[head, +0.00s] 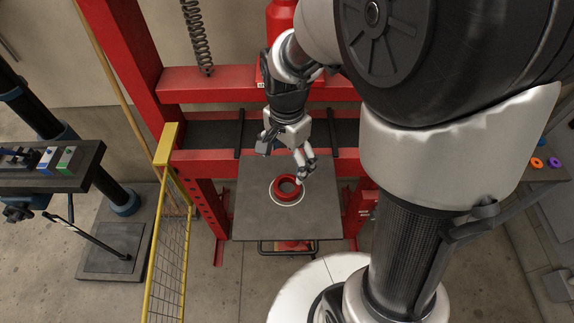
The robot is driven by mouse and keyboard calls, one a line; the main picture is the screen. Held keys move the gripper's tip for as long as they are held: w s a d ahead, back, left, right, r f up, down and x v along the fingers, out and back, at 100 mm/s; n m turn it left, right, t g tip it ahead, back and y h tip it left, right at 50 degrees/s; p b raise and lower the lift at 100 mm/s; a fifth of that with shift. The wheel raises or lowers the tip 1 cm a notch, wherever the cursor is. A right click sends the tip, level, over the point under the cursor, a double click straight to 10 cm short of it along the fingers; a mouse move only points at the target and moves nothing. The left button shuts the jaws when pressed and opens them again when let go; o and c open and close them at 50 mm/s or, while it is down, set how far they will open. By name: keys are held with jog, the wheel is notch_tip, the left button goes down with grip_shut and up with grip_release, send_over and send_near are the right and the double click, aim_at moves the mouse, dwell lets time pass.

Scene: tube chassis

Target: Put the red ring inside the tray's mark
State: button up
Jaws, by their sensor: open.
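The red ring (287,186) lies flat on the grey tray (255,222), inside or over a thin white circle marked on it. The circle (289,204) shows mostly along the ring's near side; its far side is harder to make out. My gripper (281,161) is open above the ring and to its far side, with one finger to the left and the other reaching down near the ring's right edge. I cannot tell whether that finger touches the ring.
A red press frame (215,85) rises behind the tray. A yellow mesh guard (165,240) stands to the left. A dark bench (50,180) with small blocks is at far left. Orange and purple rings (546,162) lie on a surface at far right.

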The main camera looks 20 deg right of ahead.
jog(key=s+r+n+t, duration=0.4)
jog(key=s+r+n, duration=0.8)
jog(key=s+r, duration=0.2)
jog(key=shift+s+r+n+t, duration=0.3)
jog(key=shift+s, duration=0.25)
